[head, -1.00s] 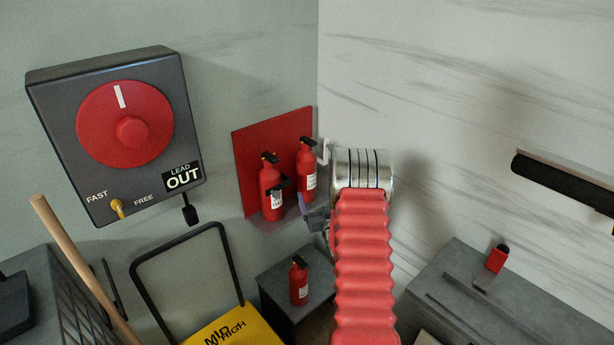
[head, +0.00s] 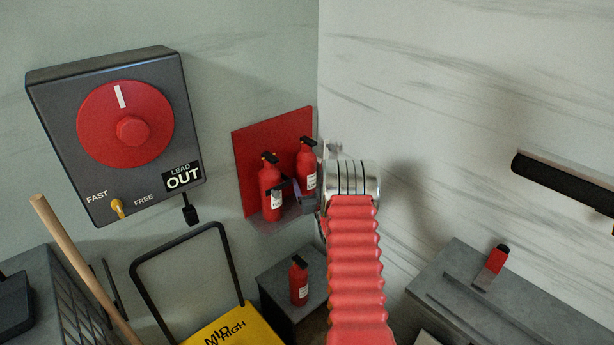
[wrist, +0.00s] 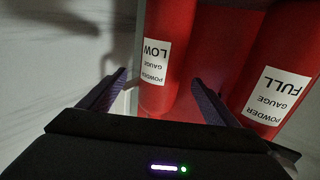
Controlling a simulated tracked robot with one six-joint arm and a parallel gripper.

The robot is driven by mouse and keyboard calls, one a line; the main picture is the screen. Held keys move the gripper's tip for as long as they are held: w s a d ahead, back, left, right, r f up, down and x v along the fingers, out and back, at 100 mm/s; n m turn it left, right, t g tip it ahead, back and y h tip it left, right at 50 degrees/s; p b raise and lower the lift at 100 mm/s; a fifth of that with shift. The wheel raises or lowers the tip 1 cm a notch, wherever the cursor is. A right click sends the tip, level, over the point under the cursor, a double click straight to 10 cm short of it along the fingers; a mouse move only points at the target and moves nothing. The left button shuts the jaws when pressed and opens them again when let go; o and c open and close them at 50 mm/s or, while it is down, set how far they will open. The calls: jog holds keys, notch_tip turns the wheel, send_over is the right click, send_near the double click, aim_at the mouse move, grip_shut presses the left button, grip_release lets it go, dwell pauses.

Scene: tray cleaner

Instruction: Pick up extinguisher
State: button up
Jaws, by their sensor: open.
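Two red extinguishers stand side by side at a red wall panel (head: 246,147). In the head view the left one (head: 270,180) and the right one (head: 304,160) are partly covered by my gripper (head: 296,191). In the wrist view, upside down, the extinguisher labelled LOW (wrist: 156,75) is ahead of the gap between my fingers. The one labelled FULL (wrist: 283,75) is to the right, beyond the right finger. My gripper (wrist: 162,92) is open and empty. I cannot tell whether a finger touches either extinguisher.
A third extinguisher (head: 299,284) stands on a low grey box (head: 275,290). A red object with a black top (head: 495,259) is on the right counter (head: 470,270). A yellow cart (head: 225,328) and wooden handle (head: 75,255) are at lower left. The wall corner is close behind.

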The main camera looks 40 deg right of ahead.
aim_at(309, 176)
jog(key=shift+w, duration=0.1)
jog(key=shift+x, duration=2.55)
jog(key=shift+r, duration=0.2)
grip_shut()
jog(key=shift+w+r, duration=0.1)
jog(key=shift+r, duration=0.25)
